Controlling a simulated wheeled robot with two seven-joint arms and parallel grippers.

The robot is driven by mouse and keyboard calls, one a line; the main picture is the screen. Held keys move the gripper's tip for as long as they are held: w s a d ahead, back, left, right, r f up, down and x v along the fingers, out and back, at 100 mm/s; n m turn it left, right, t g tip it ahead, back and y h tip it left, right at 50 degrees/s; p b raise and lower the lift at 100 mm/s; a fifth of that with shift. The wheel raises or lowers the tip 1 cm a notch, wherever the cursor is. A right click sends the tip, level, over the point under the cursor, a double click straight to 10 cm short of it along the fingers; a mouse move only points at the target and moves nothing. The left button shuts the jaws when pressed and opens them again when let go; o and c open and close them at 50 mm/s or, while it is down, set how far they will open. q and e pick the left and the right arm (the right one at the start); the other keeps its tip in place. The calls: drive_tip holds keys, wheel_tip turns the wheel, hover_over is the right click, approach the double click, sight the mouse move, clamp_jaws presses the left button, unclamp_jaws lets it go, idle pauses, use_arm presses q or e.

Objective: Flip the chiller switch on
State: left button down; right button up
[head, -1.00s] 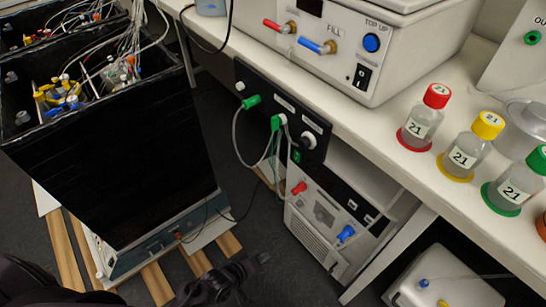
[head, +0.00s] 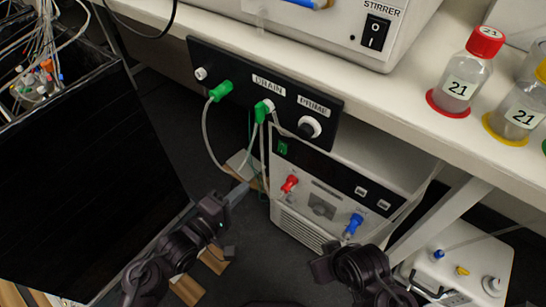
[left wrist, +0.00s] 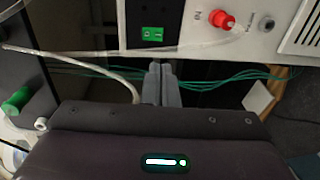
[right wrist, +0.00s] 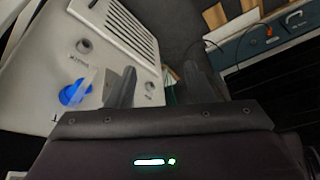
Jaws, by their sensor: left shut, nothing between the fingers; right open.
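The chiller (head: 325,215) is a white box with a black top panel under the bench. Its small green switch (head: 283,148) is at the panel's upper left; it also shows in the left wrist view (left wrist: 152,34). Whether the switch is on or off cannot be told. My left gripper (head: 243,188) is shut and empty, in front of the chiller's left side, below the switch and apart from it. In the left wrist view its fingertips (left wrist: 161,68) point toward the panel, just below the switch. My right gripper (right wrist: 158,78) is open and empty, low before the chiller's blue connector (right wrist: 74,91).
A black DRAIN/PRIME panel (head: 265,92) with green plugs and hanging tubes is above the chiller. A red connector (head: 289,184) is on its front. A black tank (head: 85,180) stands left. A white container (head: 460,265) is at lower right.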

use_arm(q)
drive_tip(key=b, duration=0.3)
approach(282, 152)
drive_tip(key=x, duration=0.3)
drive_tip(key=b+x, duration=0.1)
drive_tip(key=x, duration=0.2)
drive_tip(key=shift+w+f, duration=0.15)
drive_tip(key=shift+w, duration=0.05)
drive_tip(key=shift+w+d, duration=0.15)
use_arm(e)
drive_tip(key=w+a+r+t+y, duration=0.3)
drive_tip(key=w+a+r+t, duration=0.2)
drive_tip(key=w+r+t, duration=0.1)
drive_tip(key=shift+w+r+t, duration=0.4)
drive_tip(key=shift+w+r, duration=0.15)
drive_tip(key=shift+w, duration=0.75)
